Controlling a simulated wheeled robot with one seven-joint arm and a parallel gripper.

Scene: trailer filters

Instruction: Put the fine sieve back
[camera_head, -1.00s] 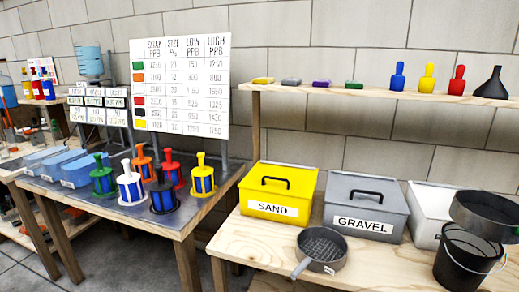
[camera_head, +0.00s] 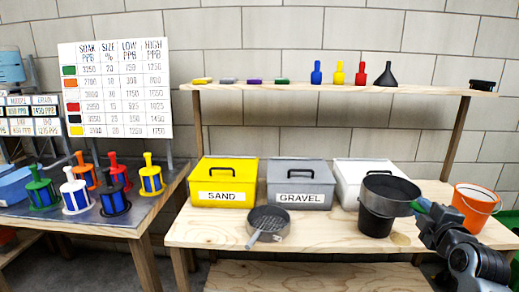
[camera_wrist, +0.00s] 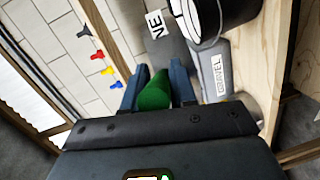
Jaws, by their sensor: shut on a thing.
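The fine sieve, a dark round pan (camera_head: 389,187), is held over the black bucket (camera_head: 375,222) on the wooden bench, slightly to its right. I cannot tell whether they touch. My gripper (camera_head: 421,206) is shut on its green handle. In the wrist view the green handle (camera_wrist: 153,94) sits between my two fingers (camera_wrist: 157,88), and a white label ending in "NE" (camera_wrist: 155,23) shows beyond it. Another sieve (camera_head: 268,221), grey with open mesh, lies on the bench front, its handle toward me.
Yellow SAND (camera_head: 223,174), grey GRAVEL (camera_head: 299,176) and white (camera_head: 350,170) bins line the bench back. An orange bucket (camera_head: 474,203) stands right. Bare bench lies between the mesh sieve and black bucket.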

